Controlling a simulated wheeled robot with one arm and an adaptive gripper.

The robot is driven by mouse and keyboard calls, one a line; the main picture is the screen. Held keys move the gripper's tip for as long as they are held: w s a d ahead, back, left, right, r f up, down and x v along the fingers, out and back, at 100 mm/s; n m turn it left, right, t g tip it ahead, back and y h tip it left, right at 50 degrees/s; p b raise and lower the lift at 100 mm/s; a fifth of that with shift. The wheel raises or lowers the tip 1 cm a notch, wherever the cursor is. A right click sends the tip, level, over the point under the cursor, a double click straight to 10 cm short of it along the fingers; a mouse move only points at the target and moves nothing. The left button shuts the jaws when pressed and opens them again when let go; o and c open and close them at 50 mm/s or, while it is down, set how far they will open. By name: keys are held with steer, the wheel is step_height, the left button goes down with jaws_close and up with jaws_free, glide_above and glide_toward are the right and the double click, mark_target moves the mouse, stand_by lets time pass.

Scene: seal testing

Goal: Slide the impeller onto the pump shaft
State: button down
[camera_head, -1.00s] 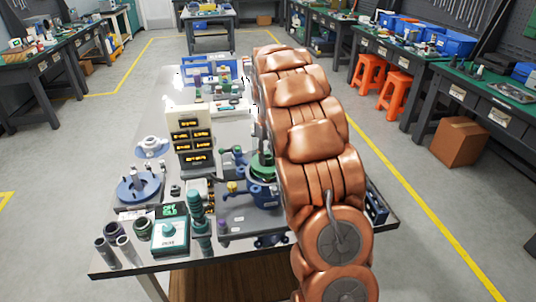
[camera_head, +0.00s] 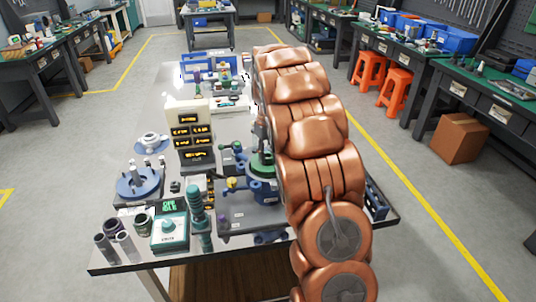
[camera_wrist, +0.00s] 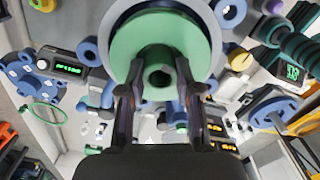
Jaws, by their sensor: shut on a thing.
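In the wrist view, my gripper (camera_wrist: 162,68) is shut on the raised hub of the green impeller (camera_wrist: 205,38). The hub has a dark central hole facing the camera, and one finger lies on each side of it. A grey ring surrounds the green disc. In the head view the green impeller (camera_head: 262,171) shows at the left edge of my arm, over the blue pump housing (camera_head: 265,189) on its grey base plate. My arm covers the right part of it. The pump shaft is hidden, so I cannot tell how the impeller sits on it.
A beige display unit (camera_head: 192,140) stands left of the pump. A blue flanged part (camera_head: 140,184), a teal control box (camera_head: 169,230), a teal cylinder (camera_head: 200,222) and dark tubes (camera_head: 106,248) crowd the table's left and front. Blue bins (camera_head: 210,70) stand at the back.

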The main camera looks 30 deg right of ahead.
mark_target(268, 161)
steer(key=shift+f, duration=0.25)
steer(key=shift+f, duration=0.3)
steer(key=shift+f+b, duration=0.9)
steer(key=shift+f, duration=0.15)
stand_by(1.7)
steer(key=c, duration=0.7)
jaws_free()
steer(key=shift+r, duration=0.1)
steer(key=shift+r+p, duration=1.05)
steer(key=shift+r, duration=3.35)
